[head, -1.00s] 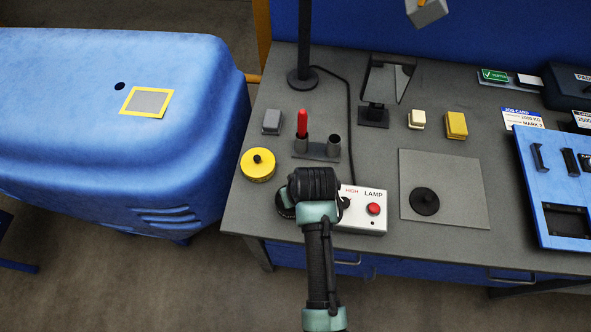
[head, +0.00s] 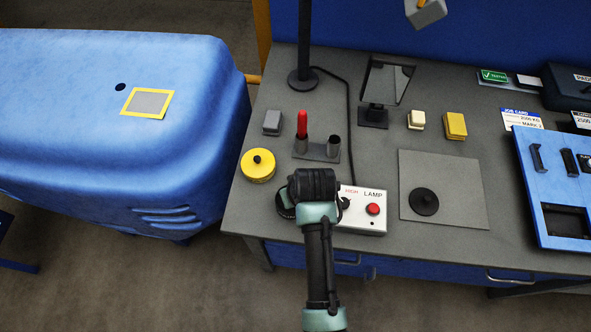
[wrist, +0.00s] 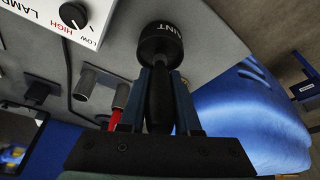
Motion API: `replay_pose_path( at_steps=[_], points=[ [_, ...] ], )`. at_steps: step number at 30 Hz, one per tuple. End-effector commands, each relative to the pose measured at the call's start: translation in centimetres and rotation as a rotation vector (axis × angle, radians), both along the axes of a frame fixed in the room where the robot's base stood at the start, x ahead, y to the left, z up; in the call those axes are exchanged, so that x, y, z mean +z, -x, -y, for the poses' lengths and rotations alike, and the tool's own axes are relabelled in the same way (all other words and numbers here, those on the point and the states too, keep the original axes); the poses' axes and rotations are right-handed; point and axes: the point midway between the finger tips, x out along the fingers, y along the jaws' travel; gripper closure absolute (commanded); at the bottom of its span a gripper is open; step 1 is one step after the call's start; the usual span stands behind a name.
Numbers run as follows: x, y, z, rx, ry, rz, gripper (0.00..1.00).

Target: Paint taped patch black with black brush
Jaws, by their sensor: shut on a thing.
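The taped patch is a grey rectangle (head: 149,102) framed by yellow tape on the blue cover at the left of the head view. My gripper (wrist: 158,76) is shut on the black brush (wrist: 159,97), holding its dark handle between both fingers. The far end of the brush meets a black paint pot (wrist: 158,45) with PAINT lettering; the bristles are hidden there. In the head view the pot (head: 283,206) is mostly hidden under my wrist. A brush holder (head: 318,153) has a red brush (head: 302,124) in its left tube; its right tube is empty.
A lamp switch box (head: 364,218) stands just right of my wrist. A yellow tin (head: 258,165) lies to its left and a lamp post (head: 304,50) rises behind. A gap separates the bench (head: 232,216) from the blue cover (head: 60,110).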

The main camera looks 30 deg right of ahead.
Motion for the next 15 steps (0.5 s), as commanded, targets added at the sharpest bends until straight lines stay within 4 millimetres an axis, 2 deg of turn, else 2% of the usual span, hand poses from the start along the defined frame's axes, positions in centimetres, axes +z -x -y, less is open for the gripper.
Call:
replay_pose_path(
  at_steps=[5,15],
  points=[
    [0.3,0.2,-0.1,0.000,-0.001,-0.006,1.00],
    [3.1,0.1,0.0,0.000,-0.001,-0.003,1.00]
  ],
)
